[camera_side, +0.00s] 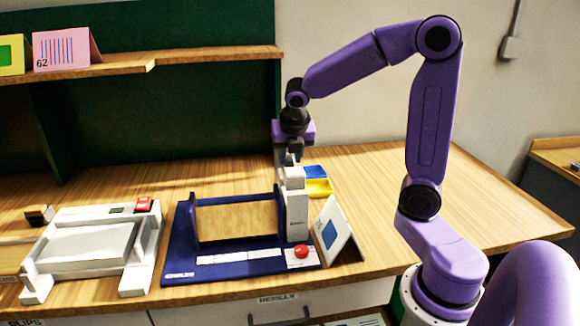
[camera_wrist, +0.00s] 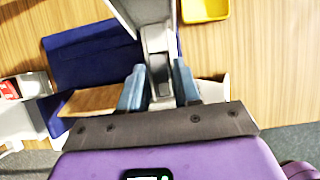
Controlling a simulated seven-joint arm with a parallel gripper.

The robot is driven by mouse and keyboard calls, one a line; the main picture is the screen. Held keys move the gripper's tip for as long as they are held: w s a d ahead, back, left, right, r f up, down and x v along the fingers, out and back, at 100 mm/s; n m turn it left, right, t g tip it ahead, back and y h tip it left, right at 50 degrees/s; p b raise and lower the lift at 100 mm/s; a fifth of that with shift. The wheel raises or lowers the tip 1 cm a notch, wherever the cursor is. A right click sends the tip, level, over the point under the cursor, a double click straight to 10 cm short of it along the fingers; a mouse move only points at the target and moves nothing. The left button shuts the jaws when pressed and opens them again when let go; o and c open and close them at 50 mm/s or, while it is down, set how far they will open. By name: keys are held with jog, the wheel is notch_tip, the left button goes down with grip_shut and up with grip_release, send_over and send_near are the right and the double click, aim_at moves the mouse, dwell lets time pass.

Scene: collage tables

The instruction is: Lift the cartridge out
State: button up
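A white upright housing (camera_side: 297,212) stands at the right end of a dark blue device (camera_side: 183,240), which also shows in the wrist view (camera_wrist: 90,55). A narrow grey block (camera_wrist: 159,72), probably the cartridge, shows at this housing. My gripper (camera_side: 291,160) points down just above the housing's top. In the wrist view its two blue-grey fingers (camera_wrist: 160,88) are apart, one on each side of the grey block. I cannot tell whether they touch it. The block's lower part is hidden.
A yellow tray (camera_side: 319,188) and a blue tray (camera_side: 315,171) lie behind the housing. A tented card (camera_side: 338,232) stands to its right. A red button (camera_side: 301,251) sits at the device's front right. A white machine (camera_side: 90,245) stands at left. The table's right side is clear.

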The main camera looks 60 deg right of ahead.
aim_at(290, 162)
jog(key=c, duration=0.5)
jog(key=shift+r, duration=3)
